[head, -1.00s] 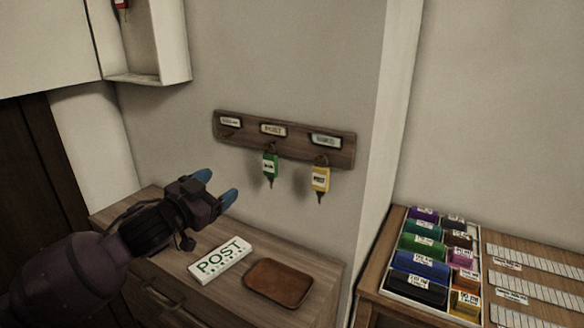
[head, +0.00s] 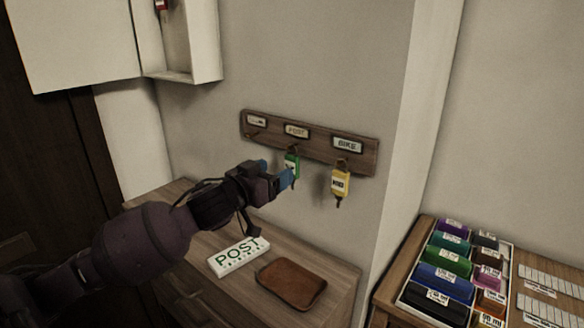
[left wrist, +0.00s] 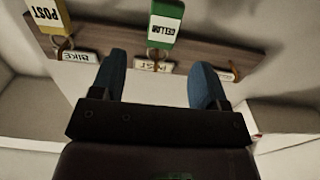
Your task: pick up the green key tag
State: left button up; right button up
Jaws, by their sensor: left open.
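The green key tag (head: 293,162) hangs from the middle hook of a wooden key rack (head: 359,158), under the POST label. In the left wrist view, which shows the rack upside down, the green tag (left wrist: 165,22) reads CELLAR. My left gripper (head: 275,173) is open at the green tag, its blue fingers pointing at the rack. In the head view a fingertip overlaps the tag's lower part. In the left wrist view the tag lies just beyond the gap between the fingers (left wrist: 158,78). I cannot tell whether they touch it. My right gripper is not in view.
A yellow tag (head: 340,183) reading POST hangs to the right, under the BIKE label. The left hook is empty. Below, a white POST sign (head: 239,256) and a brown leather tray (head: 292,284) lie on a cabinet. An open wall box (head: 183,45) is upper left.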

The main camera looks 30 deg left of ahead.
aim_at(290, 164)
pick_arm(q)
jog(key=shift+w+d+f+p, duration=0.1)
jog(key=shift+w+p, duration=0.1)
jog(key=shift+w, duration=1.25)
jog(key=shift+w+d+f+p, duration=0.1)
jog(key=shift+w+p, duration=0.05)
jog(key=shift+w, duration=1.3)
jog(key=shift+a, duration=0.1)
jog(key=c, duration=1)
